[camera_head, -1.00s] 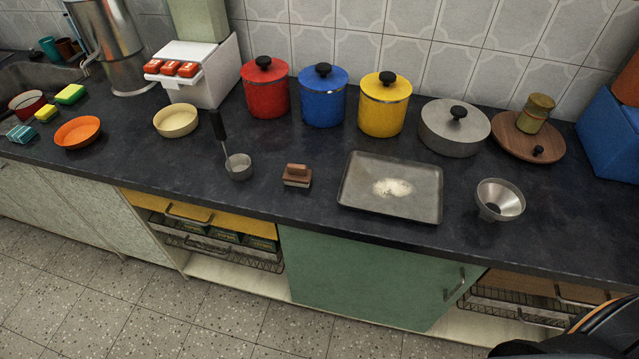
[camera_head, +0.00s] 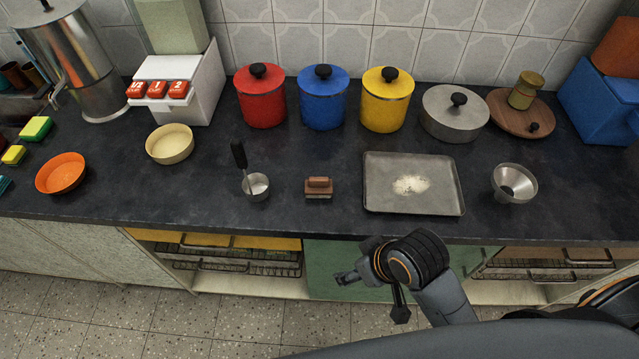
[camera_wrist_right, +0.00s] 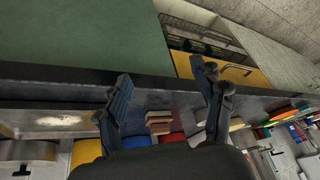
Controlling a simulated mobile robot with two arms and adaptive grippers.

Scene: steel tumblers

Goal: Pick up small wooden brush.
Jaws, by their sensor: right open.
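The small wooden brush (camera_head: 319,187) lies on the dark counter, left of the metal tray, with its brown handle up and pale bristles below. In the right wrist view the brush (camera_wrist_right: 159,121) shows between my two fingers, beyond them and apart from them. My right gripper (camera_head: 372,296) is in front of the counter edge, below and slightly right of the brush in the head view. It is open and empty; its spread fingers also show in the right wrist view (camera_wrist_right: 166,88). My left gripper is not in view.
A metal tray (camera_head: 380,204) with white powder lies right of the brush, and a steel measuring cup (camera_head: 258,186) stands left. A metal funnel (camera_head: 514,183) is farther right. Red (camera_head: 262,100), blue (camera_head: 322,102) and yellow (camera_head: 386,104) canisters stand behind. The counter directly around the brush is clear.

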